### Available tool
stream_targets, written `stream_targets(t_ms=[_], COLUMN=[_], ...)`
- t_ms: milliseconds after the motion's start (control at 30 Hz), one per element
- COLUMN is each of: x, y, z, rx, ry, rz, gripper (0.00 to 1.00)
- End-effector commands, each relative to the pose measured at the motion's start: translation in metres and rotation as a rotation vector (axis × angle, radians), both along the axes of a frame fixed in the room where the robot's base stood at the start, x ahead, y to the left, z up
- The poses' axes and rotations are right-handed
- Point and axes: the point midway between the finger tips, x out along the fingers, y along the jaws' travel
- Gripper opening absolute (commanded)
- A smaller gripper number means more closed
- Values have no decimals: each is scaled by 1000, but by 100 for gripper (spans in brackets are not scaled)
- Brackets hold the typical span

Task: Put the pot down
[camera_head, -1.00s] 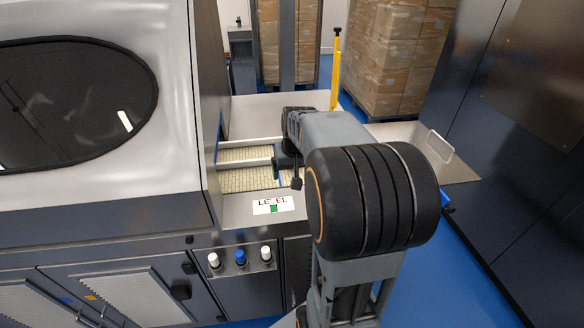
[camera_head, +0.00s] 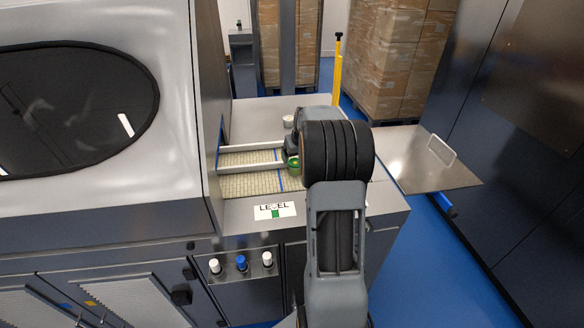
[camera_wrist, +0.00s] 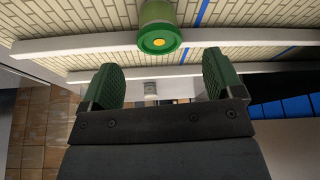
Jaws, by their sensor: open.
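A green pot with a yellow dot (camera_wrist: 159,38) shows at the top of the wrist view, over the tiled belt and against a pale rail. My gripper (camera_wrist: 161,80) is open, its two green-padded fingers spread wide. The pot is apart from both fingers, with clear gaps, and nothing is between the pads. In the head view a green patch, probably the pot (camera_head: 293,165), shows beside the dark end of my arm at the belt's right end. My arm hides part of that spot, and I cannot tell there which is finger and which is pot.
The tiled belt (camera_head: 245,184) has pale rails (camera_head: 250,147) and blue cross lines. A small pale cup (camera_head: 288,121) stands on the metal top behind it. A sign (camera_head: 274,210) and knobs (camera_head: 241,263) are in front. A metal plate with a handle (camera_head: 425,172) lies right.

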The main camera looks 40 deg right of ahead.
Motion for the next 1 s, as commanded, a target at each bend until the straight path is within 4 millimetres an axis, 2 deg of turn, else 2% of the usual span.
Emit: stream_targets(t_ms=[167,500,833,1000], x=[3,18,19,19], y=[0,-4,-4,-4], z=[-8,-47,-52,-52], rx=[1,1,0,0], ry=[2,1,0,0], rz=[1,4,3,3], gripper=[86,86,86,70])
